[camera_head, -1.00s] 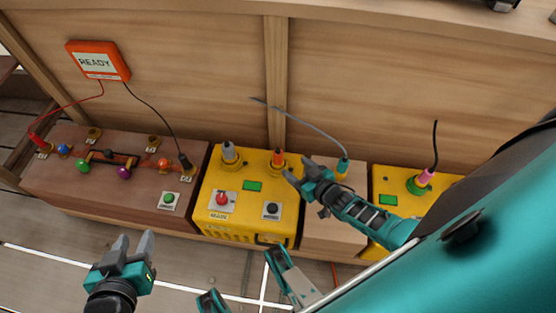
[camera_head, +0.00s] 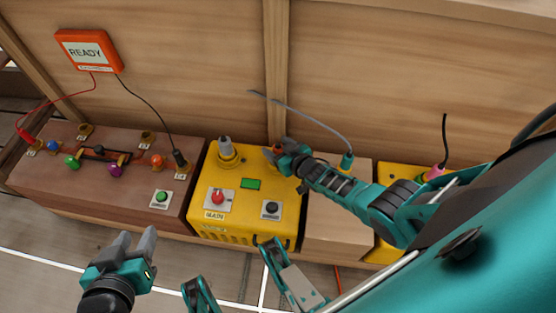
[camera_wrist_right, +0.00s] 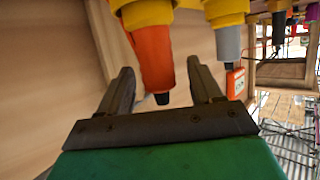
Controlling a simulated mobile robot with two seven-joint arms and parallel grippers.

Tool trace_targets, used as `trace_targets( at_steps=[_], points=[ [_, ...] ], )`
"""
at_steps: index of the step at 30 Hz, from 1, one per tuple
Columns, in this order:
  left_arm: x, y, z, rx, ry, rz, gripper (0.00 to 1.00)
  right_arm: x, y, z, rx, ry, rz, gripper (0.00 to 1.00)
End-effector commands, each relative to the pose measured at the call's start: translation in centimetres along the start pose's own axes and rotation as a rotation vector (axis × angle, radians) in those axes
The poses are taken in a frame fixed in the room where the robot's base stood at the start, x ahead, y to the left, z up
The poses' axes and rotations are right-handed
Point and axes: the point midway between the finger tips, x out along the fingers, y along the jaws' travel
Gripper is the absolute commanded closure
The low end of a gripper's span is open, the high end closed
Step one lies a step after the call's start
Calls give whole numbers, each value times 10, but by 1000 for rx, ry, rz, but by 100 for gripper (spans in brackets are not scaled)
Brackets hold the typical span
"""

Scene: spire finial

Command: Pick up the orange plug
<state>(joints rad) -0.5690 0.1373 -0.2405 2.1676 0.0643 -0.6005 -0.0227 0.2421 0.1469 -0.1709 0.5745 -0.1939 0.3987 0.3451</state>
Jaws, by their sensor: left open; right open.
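The orange plug (camera_wrist_right: 153,58) stands in a yellow collar (camera_wrist_right: 146,14) on the yellow box (camera_head: 232,204). In the right wrist view it hangs down from the top, between the two fingers of my right gripper (camera_wrist_right: 161,88). The fingers are open, with a visible gap on the right-hand side; I see no clear contact. In the head view my right gripper (camera_head: 278,155) is at the plug and hides most of it. My left gripper (camera_head: 133,243) is open and empty in front of the brown box, away from the plug.
A grey plug (camera_head: 225,147) stands beside the orange one on the yellow box. A brown box (camera_head: 100,180) with coloured knobs is at the left. A teal plug (camera_head: 346,162) and a pink plug (camera_head: 437,171) are to the right. A wooden wall (camera_head: 180,70) rises close behind.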

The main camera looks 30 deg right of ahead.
Motion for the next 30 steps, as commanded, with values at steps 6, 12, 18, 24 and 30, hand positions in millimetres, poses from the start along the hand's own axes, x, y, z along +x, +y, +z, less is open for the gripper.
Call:
trace_targets(
  at_steps=[6,12,18,24,30],
  points=[
    [0,0,-2,0,4,-1,57,0,0,-1,0,1,0,46],
    [0,-2,-1,0,4,-3,57,0,0,-1,0,1,0,65],
    [1,-2,0,0,3,-5,57,0,0,-1,0,1,0,84],
    [1,-3,0,-1,3,-6,57,-1,0,0,-1,1,0,100],
    [1,-3,0,-1,2,-6,57,0,0,-1,-1,2,0,100]
  ],
)
